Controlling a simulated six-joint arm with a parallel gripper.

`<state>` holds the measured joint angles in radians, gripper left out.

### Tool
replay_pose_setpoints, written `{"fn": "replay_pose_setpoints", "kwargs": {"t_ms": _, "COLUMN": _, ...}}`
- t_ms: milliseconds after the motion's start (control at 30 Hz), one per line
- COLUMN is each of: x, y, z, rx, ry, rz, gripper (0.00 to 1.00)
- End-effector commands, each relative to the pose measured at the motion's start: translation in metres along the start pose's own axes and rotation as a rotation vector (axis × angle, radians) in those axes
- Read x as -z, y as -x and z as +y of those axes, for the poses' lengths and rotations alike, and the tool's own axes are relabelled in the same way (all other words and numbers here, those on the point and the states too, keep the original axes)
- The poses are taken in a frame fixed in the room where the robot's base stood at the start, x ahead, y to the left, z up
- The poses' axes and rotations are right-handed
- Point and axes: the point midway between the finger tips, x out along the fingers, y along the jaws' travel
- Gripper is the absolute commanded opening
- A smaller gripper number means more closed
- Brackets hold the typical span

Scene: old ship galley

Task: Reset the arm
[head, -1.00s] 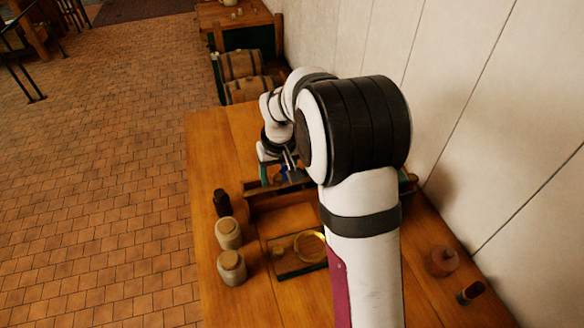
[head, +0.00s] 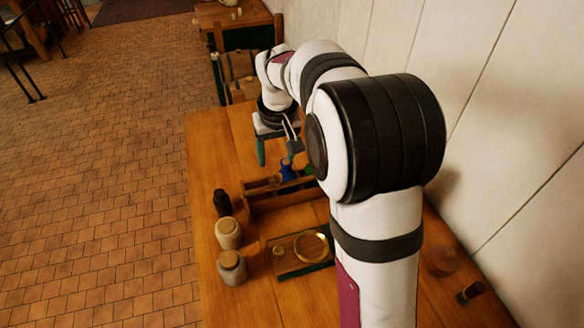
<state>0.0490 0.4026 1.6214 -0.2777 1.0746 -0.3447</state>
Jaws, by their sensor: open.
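My gripper (head: 276,150) is in the head view, at the end of my white and black arm. It hangs above the far part of the wooden table (head: 215,150), beyond a wooden rack (head: 262,205). Its fingers point down, and they are open with nothing seen between them. A blue item (head: 287,170) stands in the rack just below and to the right of the gripper. My arm hides the right part of the rack and much of the table's middle.
Two tan jars (head: 228,234) and a dark bottle (head: 221,203) stand near the table's left edge. A tray (head: 284,266) with a brass ring-shaped dish (head: 311,247) lies in front of the rack. A reddish pot (head: 442,262) is at right, near the wall (head: 520,120).

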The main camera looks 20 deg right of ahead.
Motion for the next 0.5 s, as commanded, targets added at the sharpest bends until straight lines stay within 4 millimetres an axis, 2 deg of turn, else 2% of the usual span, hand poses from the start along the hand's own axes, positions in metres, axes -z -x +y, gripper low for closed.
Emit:
{"fn": "replay_pose_setpoints", "kwargs": {"t_ms": 267, "x": -0.005, "y": 0.005, "z": -0.001, "rx": 0.003, "ry": -0.010, "rz": -0.002, "gripper": 0.65}}
{"fn": "replay_pose_setpoints", "kwargs": {"t_ms": 333, "x": -0.031, "y": 0.023, "z": -0.007, "rx": 0.016, "ry": -0.054, "rz": -0.019, "gripper": 0.65}}
{"fn": "replay_pose_setpoints", "kwargs": {"t_ms": 367, "x": -0.051, "y": 0.034, "z": -0.011, "rx": 0.024, "ry": -0.086, "rz": -0.033, "gripper": 0.65}}
{"fn": "replay_pose_setpoints", "kwargs": {"t_ms": 400, "x": -0.082, "y": 0.049, "z": -0.017, "rx": 0.037, "ry": -0.136, "rz": -0.057, "gripper": 0.65}}
{"fn": "replay_pose_setpoints", "kwargs": {"t_ms": 467, "x": -0.135, "y": 0.067, "z": -0.026, "rx": 0.056, "ry": -0.218, "rz": -0.097, "gripper": 0.65}}
{"fn": "replay_pose_setpoints", "kwargs": {"t_ms": 500, "x": -0.170, "y": 0.074, "z": -0.032, "rx": 0.067, "ry": -0.271, "rz": -0.124, "gripper": 0.65}}
